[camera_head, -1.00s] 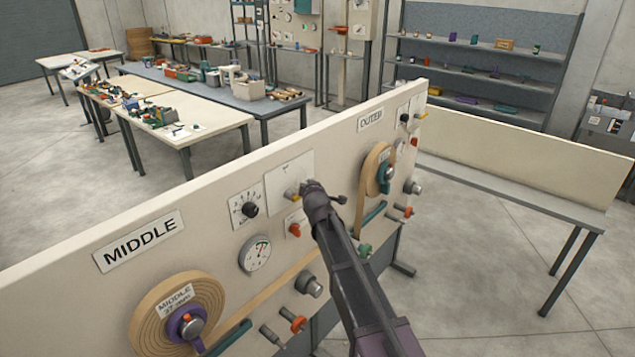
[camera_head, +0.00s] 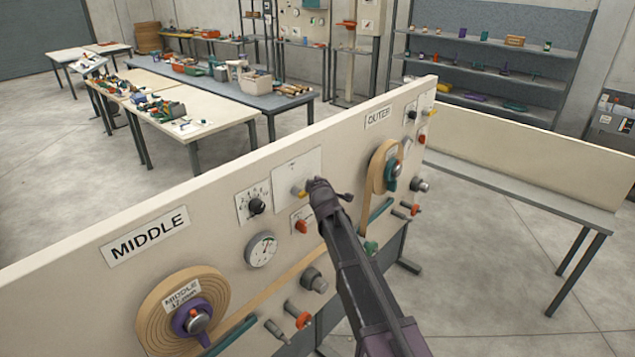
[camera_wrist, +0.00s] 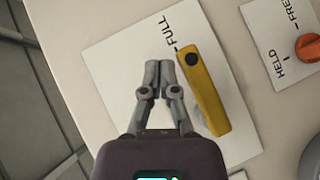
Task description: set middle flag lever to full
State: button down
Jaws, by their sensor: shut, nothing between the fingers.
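The yellow flag lever (camera_wrist: 206,90) is on a pale plate (camera_wrist: 105,85) on the MIDDLE panel. In the wrist view, its end with a black dot lies close to the tick by the FULL label (camera_wrist: 166,36); its other end points down and slightly right. My gripper (camera_wrist: 159,64) is shut and empty, just left of the lever, with a narrow gap visible at the fingertips. In the head view, my gripper (camera_head: 316,184) is in front of the plate and hides much of it; only a bit of the yellow lever (camera_head: 298,190) shows.
An orange knob (camera_wrist: 308,46) between HELD and FREE is to the right in the wrist view. In the head view, a dial (camera_head: 261,250), a black knob (camera_head: 257,206) and the MIDDLE roll (camera_head: 160,310) are left of my arm. The OUTER roll (camera_head: 378,165) is close on the right.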

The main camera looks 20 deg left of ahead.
jog(key=s+d+r+p, duration=0.3)
jog(key=d+r+p, duration=0.3)
jog(key=r+p, duration=0.4)
jog(key=shift+d+r+p, duration=0.2)
jog(key=shift+r+p, duration=0.15)
jog(key=shift+r, duration=0.1)
dwell(0.6)
jog(key=s+d+f+m+g+h+b, duration=0.2)
jog(key=s+d+f+m+b, duration=0.15)
jog(key=d+f, duration=0.4)
jog(key=s+d+f+m+g+h+b, duration=0.1)
jog(key=s+d+f+m+g+b, duration=0.2)
jog(key=d+f, duration=0.4)
jog(key=s+d+f+m+g+h+b, duration=0.1)
jog(key=s+d+f+m+h+b, duration=0.1)
jog(key=d+f+m+b, duration=0.5)
jog(key=s+d+f+m+g+b, duration=0.2)
jog(key=s+d+f+g+b, duration=0.1)
jog(key=s+d+f, duration=0.3)
jog(key=s+d+f+m+g+b, duration=0.3)
jog(key=s+d+f, duration=0.3)
jog(key=s+d, duration=0.4)
jog(key=shift+s+d+f+m+g+h+b, duration=0.35)
jog(key=shift+s+g+b, duration=0.4)
jog(key=shift+s, duration=0.75)
jog(key=shift+a, duration=0.15)
